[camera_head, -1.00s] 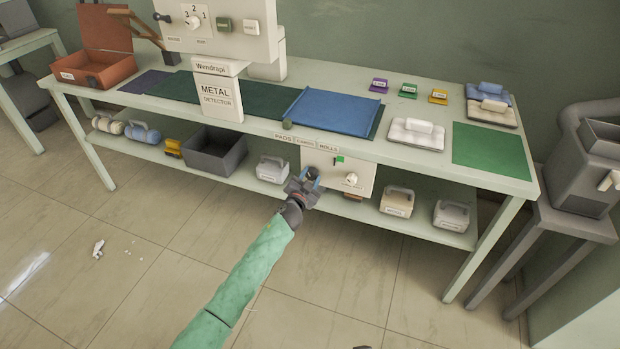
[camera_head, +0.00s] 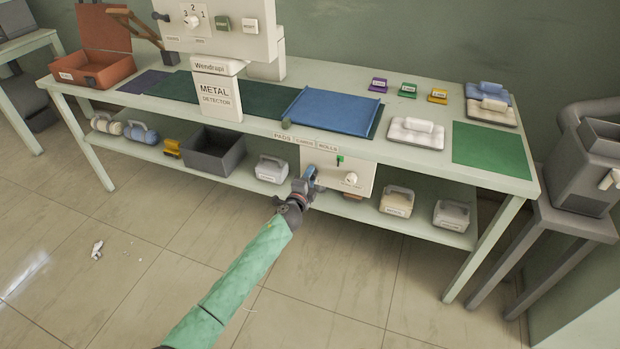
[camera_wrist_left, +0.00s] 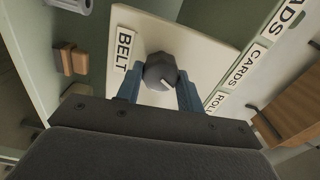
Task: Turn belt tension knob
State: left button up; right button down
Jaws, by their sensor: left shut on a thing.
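The belt tension knob (camera_wrist_left: 159,70) is dark, faceted and carries a white mark. It sits on a pale panel beside a "BELT" label (camera_wrist_left: 124,52) in the left wrist view. My left gripper (camera_wrist_left: 160,82) has its two blue fingers on either side of the knob and is shut on it. In the head view the left gripper (camera_head: 312,178) is at the left part of the pale panel (camera_head: 366,166) under the table's front edge, and the knob is mostly hidden. The panel also bears a white knob (camera_head: 352,178) and a small green piece (camera_head: 340,160). My right gripper is out of view.
The table (camera_head: 400,160) has a lower shelf with a dark bin (camera_head: 214,152) and several handled blocks. A pale block (camera_head: 271,169) is left of the gripper, and another (camera_head: 397,201) is right of the panel. The floor in front is mostly clear.

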pick_arm(q)
jog(key=m, duration=0.3)
jog(key=shift+f, duration=0.15)
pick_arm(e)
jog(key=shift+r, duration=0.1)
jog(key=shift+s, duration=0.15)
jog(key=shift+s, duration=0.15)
pick_arm(q)
jog(key=o, duration=0.9)
jog(key=shift+o, duration=0.4)
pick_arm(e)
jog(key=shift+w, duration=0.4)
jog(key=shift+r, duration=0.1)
